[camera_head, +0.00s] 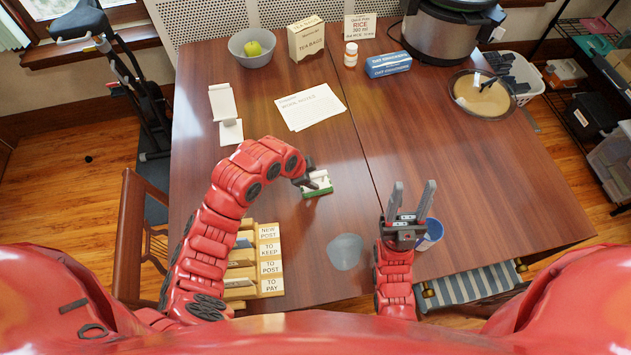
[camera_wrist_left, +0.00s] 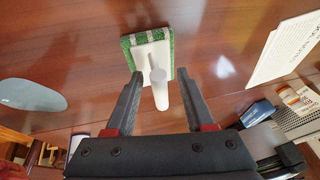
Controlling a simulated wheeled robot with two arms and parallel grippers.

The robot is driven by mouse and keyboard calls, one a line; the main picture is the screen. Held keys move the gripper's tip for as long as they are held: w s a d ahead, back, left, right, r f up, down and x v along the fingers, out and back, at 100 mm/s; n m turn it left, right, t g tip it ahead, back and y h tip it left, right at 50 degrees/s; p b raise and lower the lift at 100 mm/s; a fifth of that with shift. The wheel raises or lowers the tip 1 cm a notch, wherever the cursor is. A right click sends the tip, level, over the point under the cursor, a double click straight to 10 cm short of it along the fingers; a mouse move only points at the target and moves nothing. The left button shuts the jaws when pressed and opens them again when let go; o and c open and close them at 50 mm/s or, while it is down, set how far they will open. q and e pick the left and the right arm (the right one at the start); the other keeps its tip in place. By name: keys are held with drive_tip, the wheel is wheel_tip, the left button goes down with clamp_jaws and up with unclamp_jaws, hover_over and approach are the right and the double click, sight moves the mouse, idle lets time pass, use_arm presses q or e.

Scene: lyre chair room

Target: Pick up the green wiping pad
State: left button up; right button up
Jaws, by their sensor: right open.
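The green wiping pad (camera_head: 318,188) lies on the wooden table, a small green pad with a white top and a white handle. In the left wrist view the pad (camera_wrist_left: 169,41) is ahead of the fingertips, with its white handle reaching back between the fingers. My left gripper (camera_head: 310,180) is at the pad in the head view; in its wrist view the left gripper (camera_wrist_left: 160,82) is open, with a finger on either side of the handle. Contact cannot be told. My right gripper (camera_head: 413,197) is open and empty, pointing up at the near right.
A grey-blue round mat (camera_head: 346,252) and a blue-white cup (camera_head: 430,235) are near my right gripper. A labelled letter sorter (camera_head: 270,260) stands near left. Mid-table right is clear.

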use_arm(q)
clamp_jaws()
drive_tip(key=shift+r, duration=0.1)
